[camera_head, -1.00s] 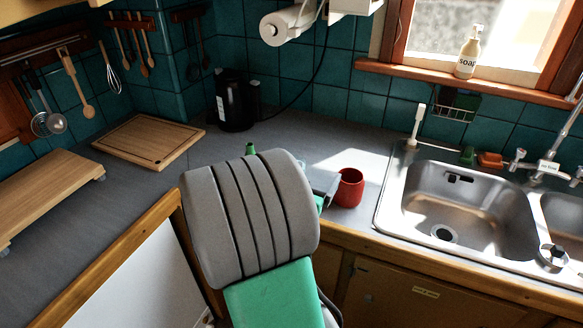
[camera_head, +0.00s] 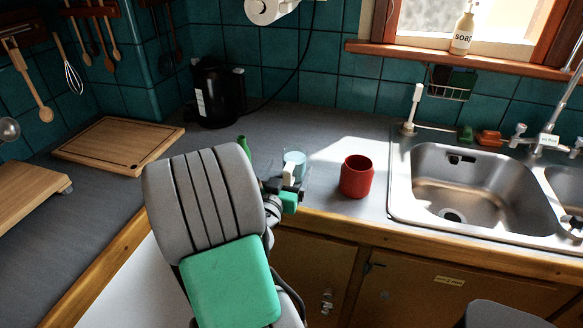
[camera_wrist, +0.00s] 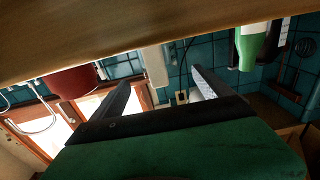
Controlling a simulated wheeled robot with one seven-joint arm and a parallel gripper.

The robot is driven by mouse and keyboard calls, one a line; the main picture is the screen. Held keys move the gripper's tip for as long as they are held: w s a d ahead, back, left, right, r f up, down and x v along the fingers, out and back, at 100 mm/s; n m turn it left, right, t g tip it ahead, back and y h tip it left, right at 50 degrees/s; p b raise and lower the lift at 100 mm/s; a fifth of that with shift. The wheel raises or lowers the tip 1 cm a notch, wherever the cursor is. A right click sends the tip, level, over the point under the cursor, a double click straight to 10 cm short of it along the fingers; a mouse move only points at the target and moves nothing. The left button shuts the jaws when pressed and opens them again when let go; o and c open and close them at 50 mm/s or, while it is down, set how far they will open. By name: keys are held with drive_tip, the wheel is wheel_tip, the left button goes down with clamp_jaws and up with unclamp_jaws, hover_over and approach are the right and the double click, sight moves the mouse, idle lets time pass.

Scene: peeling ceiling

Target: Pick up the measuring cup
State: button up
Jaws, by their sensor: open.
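A pale blue, see-through cup (camera_head: 294,158), which looks like the measuring cup, stands upright on the grey counter just left of the red cup. A small white part, perhaps its handle, faces my gripper. My gripper (camera_head: 287,191) is at the counter's front edge, just in front of the cup, partly hidden by my arm. In the wrist view my gripper's two fingers (camera_wrist: 162,92) are spread apart with nothing clearly held between them. A pale upright shape shows beyond them there; I cannot tell whether it is the cup.
A red cup (camera_head: 357,177) stands close on the right; it also shows in the wrist view (camera_wrist: 72,80). A green bottle (camera_head: 244,146) is partly behind my arm. A black kettle (camera_head: 217,92) and cutting board (camera_head: 118,144) are further back. The sink (camera_head: 470,190) is at right.

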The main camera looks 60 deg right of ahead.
sight(292, 161)
drive_tip(key=d, duration=0.1)
drive_tip(key=d+p, duration=0.1)
drive_tip(key=d, duration=0.1)
drive_tip(key=d+p, duration=0.1)
drive_tip(key=shift+w+d, duration=0.35)
drive_tip(key=shift+d, duration=0.05)
drive_tip(key=shift+d+f+p, duration=0.1)
drive_tip(key=shift+d+p, duration=0.2)
drive_tip(key=shift+d, duration=0.05)
drive_tip(key=shift+w, duration=0.1)
drive_tip(key=shift+c, duration=0.3)
clamp_jaws()
